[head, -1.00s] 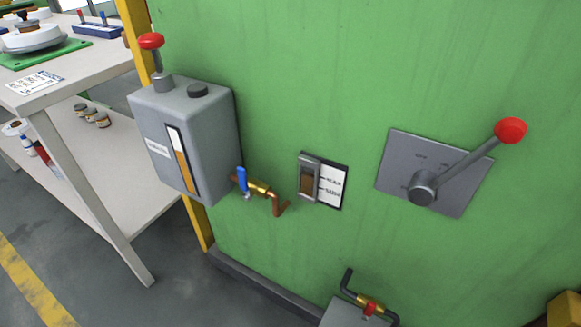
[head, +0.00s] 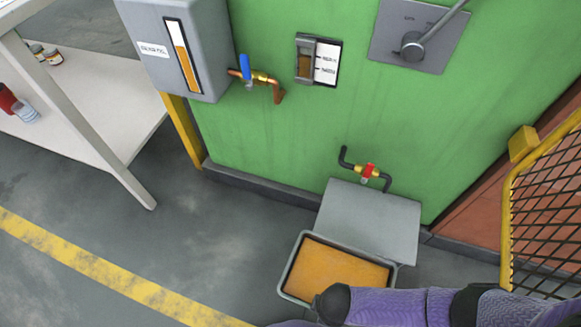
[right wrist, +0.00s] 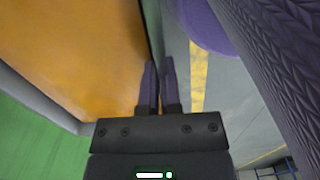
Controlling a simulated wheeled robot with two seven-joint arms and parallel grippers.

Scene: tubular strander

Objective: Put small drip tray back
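The small drip tray (head: 292,264) is a grey, shallow rectangular tray with orange fluid in it. It is low by the green machine, at the front of a grey sloping plate (head: 370,215). My right arm covers its near right edge in the head view. In the right wrist view the tray (right wrist: 36,97) fills the upper left. My right gripper (right wrist: 158,85) has its fingers nearly together, one on either side of the tray's edge, and looks shut on it. The right fingertips are hidden in the head view. My left gripper is not in view.
A drain pipe with a red valve (head: 368,171) sits above the plate. A yellow mesh guard (head: 545,200) stands at the right. A white table (head: 100,140) is at the left. The floor left of the tray is clear, with a yellow line (head: 110,275).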

